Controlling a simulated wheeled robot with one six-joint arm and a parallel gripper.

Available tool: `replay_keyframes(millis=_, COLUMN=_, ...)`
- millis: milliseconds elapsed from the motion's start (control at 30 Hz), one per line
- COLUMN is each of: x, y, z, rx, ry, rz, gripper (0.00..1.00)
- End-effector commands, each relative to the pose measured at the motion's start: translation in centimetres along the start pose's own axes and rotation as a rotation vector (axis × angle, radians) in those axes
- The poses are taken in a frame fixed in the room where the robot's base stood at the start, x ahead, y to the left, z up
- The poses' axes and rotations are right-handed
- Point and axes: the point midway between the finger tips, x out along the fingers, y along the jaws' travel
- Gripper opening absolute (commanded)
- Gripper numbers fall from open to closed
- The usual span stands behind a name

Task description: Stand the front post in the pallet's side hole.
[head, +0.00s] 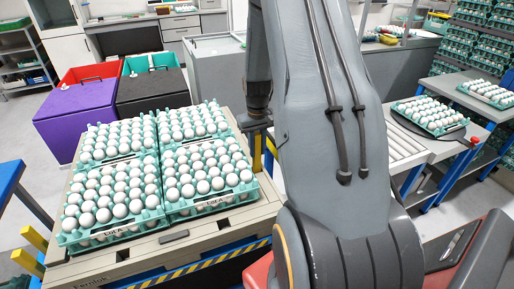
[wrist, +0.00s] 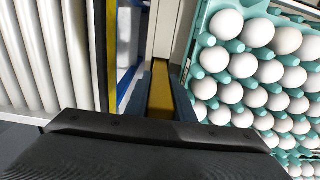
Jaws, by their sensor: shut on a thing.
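My gripper (head: 257,128) is at the right side of the beige pallet (head: 148,248), beside the right-hand egg trays. In the wrist view its two fingers (wrist: 160,98) are shut on a yellow post (wrist: 160,85), which lies between them. The yellow post also shows below the gripper in the head view (head: 257,155), looking upright and close to the pallet's side. The pallet's pale edge (wrist: 165,35) shows beyond the post in the wrist view. The side hole and the post's lower end are hidden, so I cannot tell whether the post is in the hole.
Egg trays (head: 70,239) fill the pallet's top, close to my gripper's right in the wrist view. Two other yellow posts (head: 34,238) (head: 27,262) stand at left. A roller conveyor (head: 401,147) lies to the right. Purple and black bins (head: 84,112) (head: 150,92) stand behind.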

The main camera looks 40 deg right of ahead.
Motion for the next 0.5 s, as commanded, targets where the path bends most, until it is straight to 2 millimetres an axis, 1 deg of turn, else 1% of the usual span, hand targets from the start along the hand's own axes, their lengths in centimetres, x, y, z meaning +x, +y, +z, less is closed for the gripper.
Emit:
replay_keyframes(millis=167, x=-0.04, y=0.01, z=-0.02, rx=0.0, ry=0.001, rz=0.0, gripper=0.0)
replay_keyframes(millis=200, x=-0.05, y=0.01, z=-0.02, rx=0.0, ry=0.001, rz=0.0, gripper=0.28)
replay_keyframes(millis=300, x=-0.05, y=0.0, z=-0.02, rx=0.0, ry=0.001, rz=0.0, gripper=0.44)
replay_keyframes(millis=500, x=-0.05, y=0.0, z=-0.02, rx=0.0, ry=0.001, rz=0.0, gripper=0.44)
